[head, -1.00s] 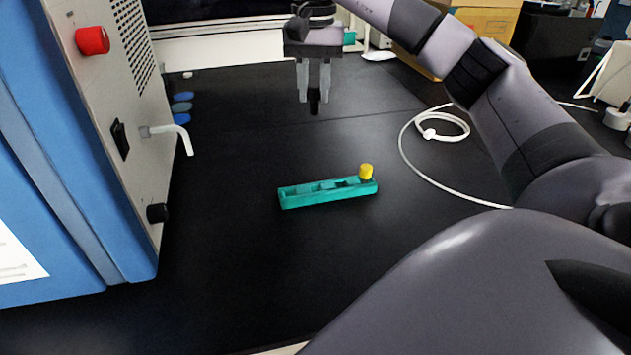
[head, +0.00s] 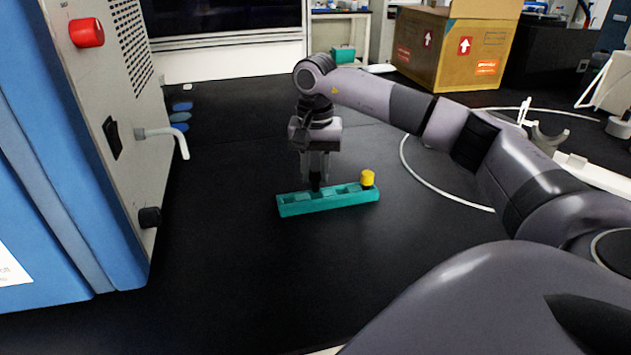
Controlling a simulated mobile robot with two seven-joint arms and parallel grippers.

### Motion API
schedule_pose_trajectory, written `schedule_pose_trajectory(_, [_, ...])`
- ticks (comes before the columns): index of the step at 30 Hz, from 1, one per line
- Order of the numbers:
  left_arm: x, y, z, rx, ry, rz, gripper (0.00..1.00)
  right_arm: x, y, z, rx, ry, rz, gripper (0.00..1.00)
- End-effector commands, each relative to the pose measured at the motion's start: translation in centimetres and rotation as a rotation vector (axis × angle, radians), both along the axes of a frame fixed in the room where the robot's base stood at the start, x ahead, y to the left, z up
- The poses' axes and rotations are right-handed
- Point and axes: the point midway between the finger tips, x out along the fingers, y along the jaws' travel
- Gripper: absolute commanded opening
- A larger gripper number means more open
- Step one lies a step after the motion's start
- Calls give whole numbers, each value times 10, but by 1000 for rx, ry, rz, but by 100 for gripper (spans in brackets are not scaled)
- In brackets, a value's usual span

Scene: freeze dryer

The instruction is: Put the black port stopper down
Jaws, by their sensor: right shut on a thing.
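My right gripper (head: 316,178) points straight down over the teal rack (head: 330,204) on the black bench. It is shut on the black port stopper (head: 316,187), of which only a small dark part shows below the fingers. The stopper is at a slot left of the rack's middle; I cannot tell whether it touches the slot's floor. A yellow-capped piece (head: 367,178) stands in the rack's right end. My left gripper is not in view.
The blue and grey freeze dryer (head: 110,130) stands at the left, with a white bent outlet (head: 170,137), a black knob (head: 149,217) and a red knob (head: 87,33). A white tube (head: 425,187) lies on the right. The bench before the rack is clear.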

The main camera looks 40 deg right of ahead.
Motion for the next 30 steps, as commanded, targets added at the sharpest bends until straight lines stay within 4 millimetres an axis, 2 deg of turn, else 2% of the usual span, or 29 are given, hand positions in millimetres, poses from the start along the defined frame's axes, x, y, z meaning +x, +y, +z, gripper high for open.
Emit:
schedule_pose_trajectory(3, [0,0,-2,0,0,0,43,-1,0,-21,-1,4,0,0])
schedule_pose_trajectory(5, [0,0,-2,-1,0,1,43,-1,0,-28,-1,3,0,0])
schedule_pose_trajectory(17, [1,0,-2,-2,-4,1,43,0,0,-33,0,0,0,0])
schedule_pose_trajectory(18, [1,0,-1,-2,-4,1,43,0,0,-32,0,0,0,41])
schedule_pose_trajectory(19, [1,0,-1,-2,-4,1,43,0,0,-32,0,0,0,51])
schedule_pose_trajectory(20, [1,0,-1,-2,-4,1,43,0,0,-32,0,0,0,53])
schedule_pose_trajectory(30, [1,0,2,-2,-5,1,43,0,0,-27,0,0,0,53])
